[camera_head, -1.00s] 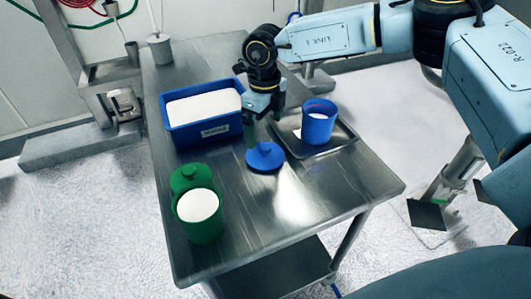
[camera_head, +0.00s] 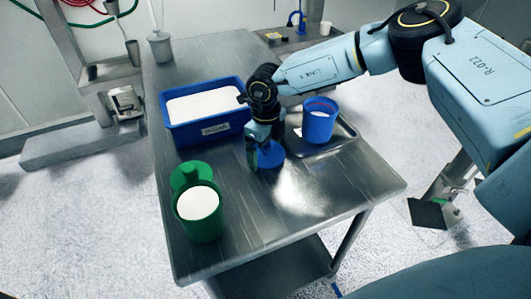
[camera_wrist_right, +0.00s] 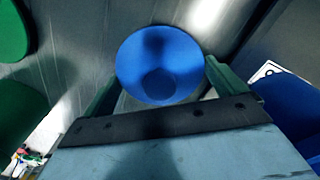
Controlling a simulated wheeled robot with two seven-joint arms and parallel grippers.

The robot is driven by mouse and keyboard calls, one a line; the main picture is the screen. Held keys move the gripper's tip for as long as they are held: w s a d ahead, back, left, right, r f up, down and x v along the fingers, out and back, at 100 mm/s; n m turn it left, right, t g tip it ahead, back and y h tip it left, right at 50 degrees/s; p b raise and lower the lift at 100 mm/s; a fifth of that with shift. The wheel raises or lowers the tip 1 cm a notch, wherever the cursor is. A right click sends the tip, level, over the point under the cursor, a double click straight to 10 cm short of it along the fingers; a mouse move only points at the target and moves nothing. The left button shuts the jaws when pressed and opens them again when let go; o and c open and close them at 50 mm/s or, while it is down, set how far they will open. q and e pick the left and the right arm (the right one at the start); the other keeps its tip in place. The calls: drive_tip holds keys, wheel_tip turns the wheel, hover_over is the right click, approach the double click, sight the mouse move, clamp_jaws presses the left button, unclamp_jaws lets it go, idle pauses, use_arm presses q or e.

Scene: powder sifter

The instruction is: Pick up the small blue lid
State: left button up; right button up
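The small blue lid (camera_head: 273,156) lies on the metal table, with its knob facing up. In the right wrist view the round lid (camera_wrist_right: 160,45) is just ahead of the fingers. My right gripper (camera_head: 262,150) is low over the lid and partly covers it in the head view. In the wrist view its fingers (camera_wrist_right: 163,90) are spread apart, one on each side of the lid's near part and its knob. I cannot tell whether they touch the lid. My left gripper is not in view.
A blue bin (camera_head: 166,132) of white powder stands behind and left of my right gripper. A blue cup (camera_head: 319,126) stands on a metal tray (camera_head: 345,145) to the right. A green container (camera_head: 200,222) with white contents and a green lid (camera_head: 187,174) are at front left.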

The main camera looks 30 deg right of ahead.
drive_tip(key=c, duration=0.5)
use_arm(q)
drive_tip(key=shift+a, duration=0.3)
use_arm(e)
drive_tip(key=shift+o, duration=0.2)
drive_tip(key=shift+r, duration=0.1)
drive_tip(key=r, duration=1)
drive_tip(key=shift+w+d+r+p, duration=0.15)
drive_tip(key=shift+w+d+p, duration=0.1)
drive_tip(key=shift+d+p, duration=0.15)
drive_tip(key=d+r+m+p, duration=0.1)
drive_tip(key=d+r+m, duration=0.15)
drive_tip(key=d, duration=0.55)
drive_tip(key=d+r+m+p, duration=0.1)
drive_tip(key=d+r, duration=0.3)
drive_tip(key=d, duration=0.4)
use_arm(q)
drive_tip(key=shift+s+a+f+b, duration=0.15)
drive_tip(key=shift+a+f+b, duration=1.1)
drive_tip(key=shift+b, duration=1.4)
use_arm(e)
wheel_tip(320, 180, down, 6)
drive_tip(key=shift+w+d, duration=0.15)
drive_tip(key=shift+w, duration=0.05)
